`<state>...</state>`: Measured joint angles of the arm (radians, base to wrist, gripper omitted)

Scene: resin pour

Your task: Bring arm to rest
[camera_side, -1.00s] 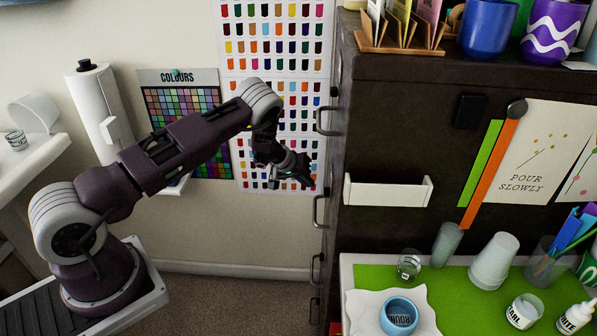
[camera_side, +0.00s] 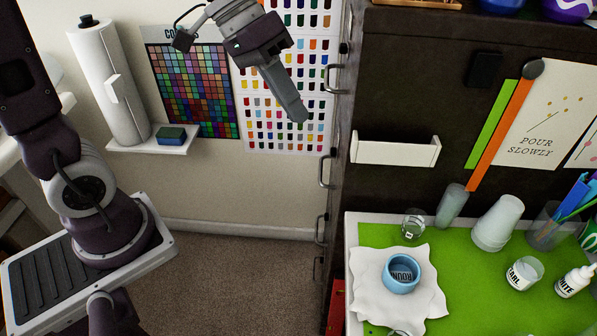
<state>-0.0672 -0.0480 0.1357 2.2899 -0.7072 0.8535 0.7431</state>
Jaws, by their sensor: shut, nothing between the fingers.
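My gripper (camera_side: 296,112) hangs in the air at the upper middle, in front of the colour charts on the wall. Its fingers are together, point down and to the right, and hold nothing. It is left of the dark cabinet and well clear of the green work mat. My arm's lower links and base stand at the left; the upper part of the arm runs out of the top of the picture.
The dark cabinet (camera_side: 420,97) has handles on its left side. The green mat (camera_side: 470,245) holds a blue round mould (camera_side: 401,274) on a white cloth (camera_side: 366,292), cups and bottles. A shelf (camera_side: 150,144) with a paper roll (camera_side: 108,85) is left. Open floor lies below my gripper.

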